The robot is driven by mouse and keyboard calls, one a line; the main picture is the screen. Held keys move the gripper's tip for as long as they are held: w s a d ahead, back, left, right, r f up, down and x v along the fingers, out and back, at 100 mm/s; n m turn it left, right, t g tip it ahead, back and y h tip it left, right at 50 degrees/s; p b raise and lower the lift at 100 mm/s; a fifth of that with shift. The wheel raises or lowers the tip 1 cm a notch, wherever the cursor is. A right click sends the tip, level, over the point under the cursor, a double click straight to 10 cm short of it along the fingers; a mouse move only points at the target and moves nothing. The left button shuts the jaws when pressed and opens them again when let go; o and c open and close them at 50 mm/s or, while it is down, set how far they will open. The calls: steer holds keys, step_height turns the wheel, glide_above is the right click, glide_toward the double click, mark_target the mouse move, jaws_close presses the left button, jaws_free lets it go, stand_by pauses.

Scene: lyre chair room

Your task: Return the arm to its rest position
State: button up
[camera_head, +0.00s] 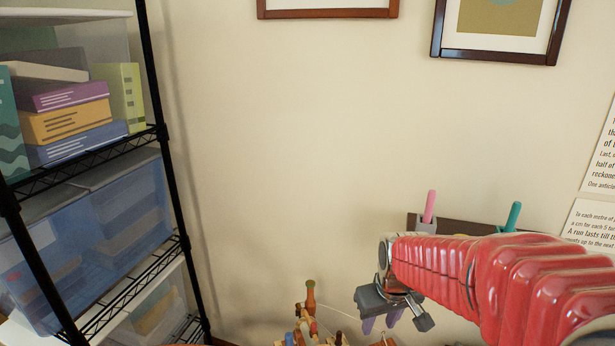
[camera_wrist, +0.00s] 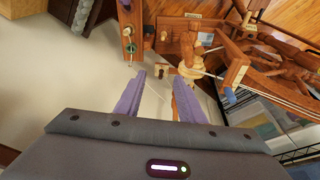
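My red, ribbed arm reaches in from the right in the head view. My gripper (camera_head: 380,322) is at its end, in front of the wall and pointing down. In the wrist view, its two purple fingers (camera_wrist: 160,98) stand apart with nothing between them, so it is open and empty. Past the fingertips is a wooden piece with turned parts (camera_wrist: 195,45), apart from the fingers as far as I can tell. The tops of some wooden pieces (camera_head: 311,300) show at the bottom of the head view, left of my gripper.
A black wire shelf (camera_head: 165,150) with books and blue bins stands at the left. A wall-mounted holder has a pink-handled tool (camera_head: 429,207) and a teal-handled tool (camera_head: 513,216) close behind my arm. Framed pictures (camera_head: 500,45) hang above. The wall between shelf and arm is clear.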

steer(key=s+r+m+t, duration=0.1)
steer(key=s+r, duration=0.4)
steer(key=s, duration=0.3)
steer(key=s+r+m+t, duration=0.1)
steer(key=s+r, duration=0.4)
steer(key=s, duration=0.4)
steer(key=shift+s+r+m+t, duration=0.3)
steer(key=shift+r+m, duration=0.05)
steer(key=shift+m, duration=0.05)
stand_by(0.7)
